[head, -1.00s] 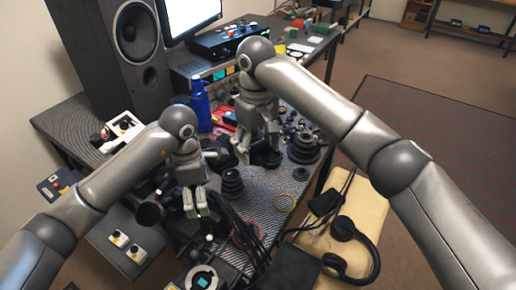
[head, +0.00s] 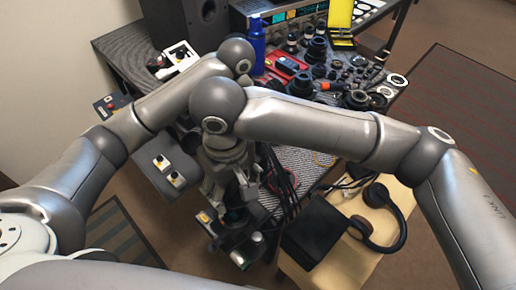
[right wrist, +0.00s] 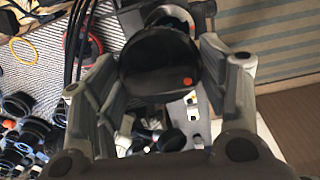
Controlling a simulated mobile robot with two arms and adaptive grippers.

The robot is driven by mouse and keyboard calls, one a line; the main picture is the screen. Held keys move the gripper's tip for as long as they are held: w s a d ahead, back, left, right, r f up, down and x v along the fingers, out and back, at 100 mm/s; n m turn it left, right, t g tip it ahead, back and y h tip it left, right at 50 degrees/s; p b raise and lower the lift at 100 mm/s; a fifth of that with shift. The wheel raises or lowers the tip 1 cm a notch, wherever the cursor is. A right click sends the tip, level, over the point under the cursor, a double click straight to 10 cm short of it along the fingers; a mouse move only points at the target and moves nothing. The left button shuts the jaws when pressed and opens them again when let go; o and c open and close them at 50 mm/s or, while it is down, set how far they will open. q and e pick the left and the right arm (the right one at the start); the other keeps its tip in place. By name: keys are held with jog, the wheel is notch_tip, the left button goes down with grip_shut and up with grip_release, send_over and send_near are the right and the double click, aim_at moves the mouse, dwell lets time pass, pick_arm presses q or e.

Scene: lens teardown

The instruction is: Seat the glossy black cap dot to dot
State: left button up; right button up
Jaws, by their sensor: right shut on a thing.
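My right gripper (head: 236,186) points down over the near end of the bench in the head view. In the right wrist view its two fingers (right wrist: 158,60) are shut on the glossy black cap (right wrist: 152,52), one on each side. An orange-red dot (right wrist: 187,81) shows on the cap near its lower right. Just beyond the cap is a dark round part with a pale rim (right wrist: 176,13), mostly covered by the cap. My left gripper is hidden behind my right arm.
Several lens parts (head: 357,99) crowd the far bench. A blue bottle (head: 258,45) stands behind my arms. Dark cables (head: 283,180) lie close right of my right gripper. Headphones (head: 384,215) rest on the pale surface at right. Grey control boxes (head: 167,168) stand left.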

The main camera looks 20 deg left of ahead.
jog(key=shift+s+a+f, duration=0.1)
jog(key=shift+s+f, duration=0.05)
jog(key=shift+s, duration=0.6)
jog(key=shift+f, duration=2.9)
jog(key=shift+f, duration=0.8)
